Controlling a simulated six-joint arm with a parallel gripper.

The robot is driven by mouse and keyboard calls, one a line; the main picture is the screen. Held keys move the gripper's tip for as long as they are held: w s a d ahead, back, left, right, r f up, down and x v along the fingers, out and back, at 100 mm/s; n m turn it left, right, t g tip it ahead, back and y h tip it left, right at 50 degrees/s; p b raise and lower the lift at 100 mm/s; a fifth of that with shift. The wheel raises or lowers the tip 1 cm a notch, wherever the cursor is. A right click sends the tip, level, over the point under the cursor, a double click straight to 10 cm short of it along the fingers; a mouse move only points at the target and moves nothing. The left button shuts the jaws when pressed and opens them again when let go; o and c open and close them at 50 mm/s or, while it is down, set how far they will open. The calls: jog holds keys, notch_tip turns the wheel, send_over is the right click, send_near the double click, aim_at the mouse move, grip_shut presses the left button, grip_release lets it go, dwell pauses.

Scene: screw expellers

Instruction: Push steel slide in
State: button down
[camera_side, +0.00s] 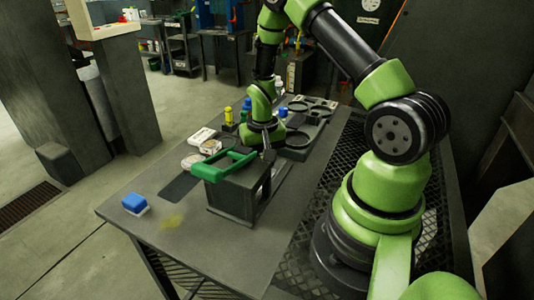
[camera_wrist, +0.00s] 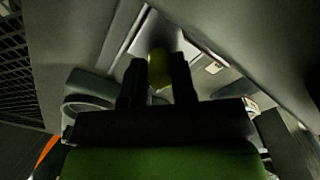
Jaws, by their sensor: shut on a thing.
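In the wrist view, the two dark fingers of my gripper (camera_wrist: 158,80) are shut on a yellow-green knob (camera_wrist: 158,68). A pale metal plate, apparently the steel slide (camera_wrist: 160,32), shows just beyond the knob. In the side view, my gripper (camera_side: 267,152) points down at the far right corner of a dark grey box-like stand (camera_side: 232,200) with a green U-shaped top piece (camera_side: 218,170). The knob and the slide cannot be made out in the side view. How far the slide sits in the stand cannot be told.
A blue block (camera_side: 134,203) lies at the table's front left. The table's front is mostly clear.

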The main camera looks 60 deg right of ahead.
jog(key=c, duration=0.9)
grip_release()
jog(key=shift+c, duration=0.2)
notch_tip(320, 180, up, 10)
